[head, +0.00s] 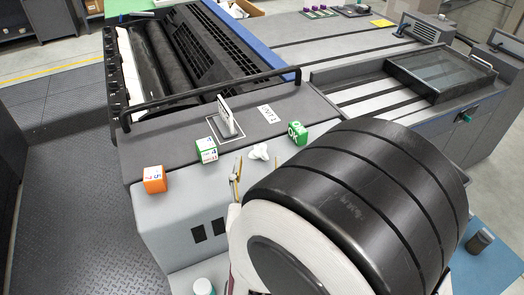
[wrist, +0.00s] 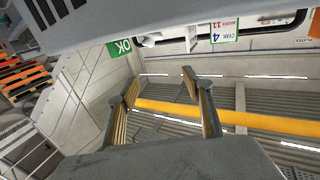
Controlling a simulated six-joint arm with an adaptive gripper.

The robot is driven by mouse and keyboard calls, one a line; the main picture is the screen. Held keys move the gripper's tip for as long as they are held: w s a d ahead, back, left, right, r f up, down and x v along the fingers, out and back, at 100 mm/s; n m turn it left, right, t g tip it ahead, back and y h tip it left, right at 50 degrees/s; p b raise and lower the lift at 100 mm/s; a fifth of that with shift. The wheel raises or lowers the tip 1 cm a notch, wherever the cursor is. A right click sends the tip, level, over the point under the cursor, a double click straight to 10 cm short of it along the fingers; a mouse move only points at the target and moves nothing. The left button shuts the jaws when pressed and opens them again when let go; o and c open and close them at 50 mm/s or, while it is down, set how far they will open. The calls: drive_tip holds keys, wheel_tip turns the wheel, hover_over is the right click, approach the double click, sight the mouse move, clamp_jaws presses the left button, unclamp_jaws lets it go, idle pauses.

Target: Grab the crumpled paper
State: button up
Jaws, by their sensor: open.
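The crumpled paper (head: 258,152) is a small white wad on the grey top of the machine, near its front edge, between a white-and-green cube (head: 206,149) and a green OK cube (head: 297,133). My gripper (head: 236,172) is in front of that edge, left of the paper and apart from it; my arm hides part of it. In the wrist view my gripper (wrist: 160,88) has its two fingers spread with nothing between them. A small white shape beside the OK cube (wrist: 119,47) there may be the paper, but I cannot tell for sure.
An orange cube (head: 153,179) sits at the left of the machine top. A small upright sign (head: 226,115) stands behind the paper, with a flat white label (head: 268,114) to its right. A black rail (head: 210,92) runs behind them.

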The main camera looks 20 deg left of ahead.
approach(260, 158)
drive_tip(key=shift+x, duration=2.05)
drive_tip(key=shift+w, duration=0.1)
drive_tip(key=shift+x, duration=2.45)
drive_tip(key=c, duration=0.9)
